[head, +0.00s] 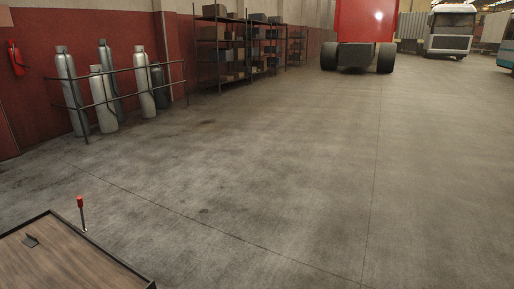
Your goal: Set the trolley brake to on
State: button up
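The trolley (70,262) shows at the bottom left in the head view, with a brown wooden deck and a dark raised rim. Only part of it is in frame. A thin lever with a red knob (80,202) stands nearly upright at the trolley's far edge; it looks like the brake lever. I see no markings that tell its on or off position. My gripper is not in view.
Several gas cylinders (107,85) stand behind a metal rail at the left wall. A red extinguisher (16,58) hangs there. Shelving racks (235,45), a red truck (364,25) and a white truck (451,30) are farther back. The concrete floor (270,170) is clear.

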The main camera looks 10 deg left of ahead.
aim_at(79, 198)
jog(key=i+u, duration=0.1)
jog(key=i, duration=0.8)
jog(key=i+l+u, duration=0.1)
jog(key=i, duration=0.75)
jog(key=i+u, duration=0.4)
jog(key=i+l+u, duration=0.1)
jog(key=i+u, duration=0.15)
jog(key=u, duration=0.15)
jog(key=i+l+u, duration=0.2)
jog(key=i+u, duration=0.6)
jog(key=i+l+u, duration=0.1)
jog(key=u, duration=0.25)
jog(key=i+l+u, duration=0.2)
jog(key=u, duration=0.15)
jog(key=k+l, duration=0.05)
